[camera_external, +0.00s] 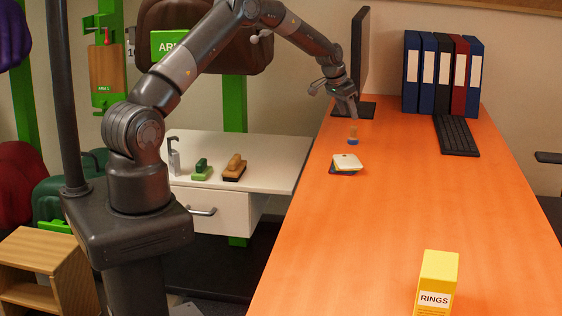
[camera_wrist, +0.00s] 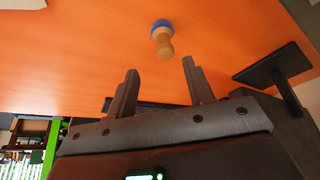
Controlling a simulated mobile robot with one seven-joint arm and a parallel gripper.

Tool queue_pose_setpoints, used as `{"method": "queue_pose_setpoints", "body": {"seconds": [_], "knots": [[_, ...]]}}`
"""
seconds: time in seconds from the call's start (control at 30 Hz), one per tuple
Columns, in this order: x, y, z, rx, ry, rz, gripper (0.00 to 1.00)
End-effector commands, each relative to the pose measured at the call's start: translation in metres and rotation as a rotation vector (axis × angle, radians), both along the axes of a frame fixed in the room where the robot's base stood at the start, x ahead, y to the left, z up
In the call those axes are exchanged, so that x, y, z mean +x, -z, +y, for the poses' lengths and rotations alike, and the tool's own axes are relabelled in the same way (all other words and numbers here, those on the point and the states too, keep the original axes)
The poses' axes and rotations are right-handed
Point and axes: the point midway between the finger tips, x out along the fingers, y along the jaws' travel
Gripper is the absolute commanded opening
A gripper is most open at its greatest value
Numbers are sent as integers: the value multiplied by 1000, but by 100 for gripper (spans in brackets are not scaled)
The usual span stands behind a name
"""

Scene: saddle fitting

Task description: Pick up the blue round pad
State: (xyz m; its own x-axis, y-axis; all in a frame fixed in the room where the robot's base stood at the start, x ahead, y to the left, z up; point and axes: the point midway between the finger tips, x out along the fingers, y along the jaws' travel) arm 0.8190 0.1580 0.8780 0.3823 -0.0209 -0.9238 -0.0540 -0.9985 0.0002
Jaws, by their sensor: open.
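The blue round pad (camera_external: 352,141) sits on the orange desk (camera_external: 400,220), with a short wooden handle standing up from it. In the wrist view the blue pad (camera_wrist: 161,24) shows beyond my fingertips, its wooden handle pointing toward my gripper. My gripper (camera_external: 350,112) is just above the pad, pointing down. In the wrist view my gripper (camera_wrist: 160,66) has its two fingers spread apart with nothing between them. The handle lines up roughly with the gap, and I see no contact.
A stack of flat pads with a white top (camera_external: 346,162) lies close in front of the blue pad. A monitor (camera_external: 361,60) stands just behind my gripper. A keyboard (camera_external: 456,135) and binders (camera_external: 440,75) are at right. A yellow box (camera_external: 437,282) stands at the near end. The desk middle is clear.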

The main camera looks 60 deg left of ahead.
Motion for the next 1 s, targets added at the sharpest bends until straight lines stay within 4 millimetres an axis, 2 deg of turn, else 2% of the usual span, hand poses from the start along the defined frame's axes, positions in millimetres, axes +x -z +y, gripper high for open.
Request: {"method": "queue_pose_setpoints", "body": {"seconds": [0.1, 0.37, 0.7, 1.0], "knots": [[7, 17, 0, -1, 0, 2, 48], [14, 32, 0, 0, 0, 1, 48], [33, 67, 5, 0, 0, 2, 48], [36, 73, 5, 0, 0, 0, 48]]}}
